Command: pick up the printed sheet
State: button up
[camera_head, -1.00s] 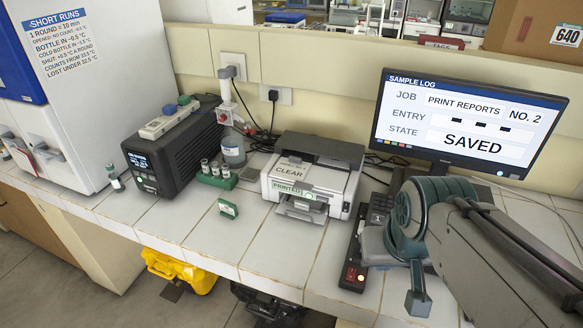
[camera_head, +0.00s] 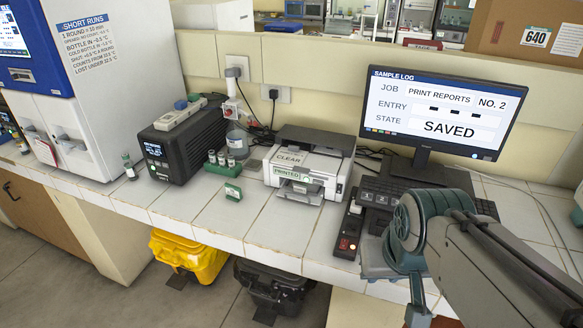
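The white and grey printer (camera_head: 339,171) stands on the tiled bench near the middle of the view. A plate reading CLEAR (camera_head: 290,157) lies on its top, and a green-edged label reading PRINTED (camera_head: 293,172) is on its front. The output tray (camera_head: 300,190) sticks out at the front below the label. I cannot make out a separate printed sheet there with certainty. My arm reaches in from the right, in front of the monitor and apart from the printer. The end part of my gripper (camera_head: 418,314) is at the bottom edge; its fingers cannot be made out.
A monitor (camera_head: 440,110) reads PRINT REPORTS NO. 2, SAVED. A red-lit control strip (camera_head: 347,240) lies right of the printer.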

aim_at(292, 155)
jog(key=k, duration=0.75)
jog(key=u, duration=0.9)
jog(key=i, duration=0.85)
jog(key=u, duration=0.5)
jog(key=i, duration=0.9)
jog(key=z, duration=0.95)
jog(key=i, duration=0.65)
jog(key=z, duration=0.7)
